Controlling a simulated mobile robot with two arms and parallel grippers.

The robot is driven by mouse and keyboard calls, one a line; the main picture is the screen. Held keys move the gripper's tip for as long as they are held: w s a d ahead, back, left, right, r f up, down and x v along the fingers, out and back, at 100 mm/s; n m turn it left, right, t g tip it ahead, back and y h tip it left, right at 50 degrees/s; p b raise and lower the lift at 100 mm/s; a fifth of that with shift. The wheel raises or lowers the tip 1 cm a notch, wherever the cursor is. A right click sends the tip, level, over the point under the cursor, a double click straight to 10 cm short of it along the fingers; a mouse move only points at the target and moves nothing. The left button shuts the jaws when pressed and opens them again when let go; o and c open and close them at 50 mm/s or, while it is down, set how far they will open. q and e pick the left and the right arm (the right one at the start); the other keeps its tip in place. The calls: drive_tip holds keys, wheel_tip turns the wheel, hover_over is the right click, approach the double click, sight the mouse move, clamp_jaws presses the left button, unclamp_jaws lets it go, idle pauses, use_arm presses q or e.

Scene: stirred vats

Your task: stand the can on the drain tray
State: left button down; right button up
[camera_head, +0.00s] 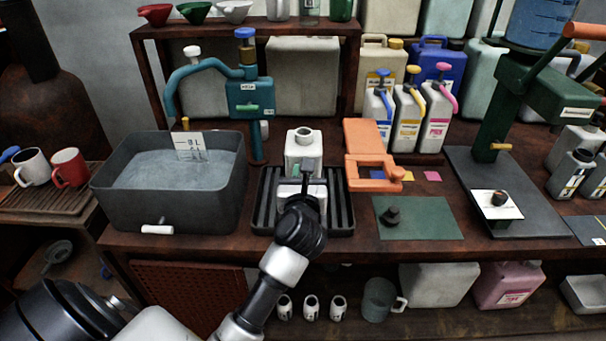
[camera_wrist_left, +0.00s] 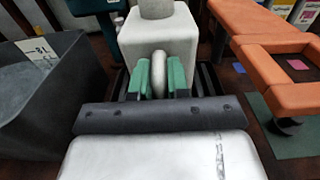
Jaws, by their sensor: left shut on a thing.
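A white can (camera_head: 303,152) with a short neck is upright over the back middle of the black ribbed drain tray (camera_head: 343,207). My left gripper (camera_head: 303,176) reaches it from the front. In the left wrist view the green fingers (camera_wrist_left: 160,78) are shut on the handle of the can (camera_wrist_left: 160,35), one on each side. The can's base is hidden behind the gripper, so I cannot tell whether it touches the tray. My right gripper is not in view.
A grey vat (camera_head: 215,205) of liquid stands left of the tray, with a teal pump (camera_head: 250,97) behind. An orange clamp-like piece (camera_head: 362,140) is close on the right.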

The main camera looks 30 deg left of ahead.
use_arm(q)
drive_tip(key=c, duration=1.5)
unclamp_jaws()
drive_tip(key=shift+f, duration=0.15)
drive_tip(key=shift+c, duration=0.2)
drive_tip(key=o, duration=0.4)
drive_tip(key=shift+o, duration=0.2)
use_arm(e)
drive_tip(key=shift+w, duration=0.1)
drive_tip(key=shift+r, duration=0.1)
use_arm(q)
drive_tip(key=shift+s+d, duration=0.15)
drive_tip(key=shift+s, duration=0.05)
drive_tip(key=v, duration=1.1)
drive_tip(key=shift+s+d+r+b, duration=0.2)
drive_tip(key=shift+s+b, duration=0.05)
drive_tip(key=shift+b, duration=0.05)
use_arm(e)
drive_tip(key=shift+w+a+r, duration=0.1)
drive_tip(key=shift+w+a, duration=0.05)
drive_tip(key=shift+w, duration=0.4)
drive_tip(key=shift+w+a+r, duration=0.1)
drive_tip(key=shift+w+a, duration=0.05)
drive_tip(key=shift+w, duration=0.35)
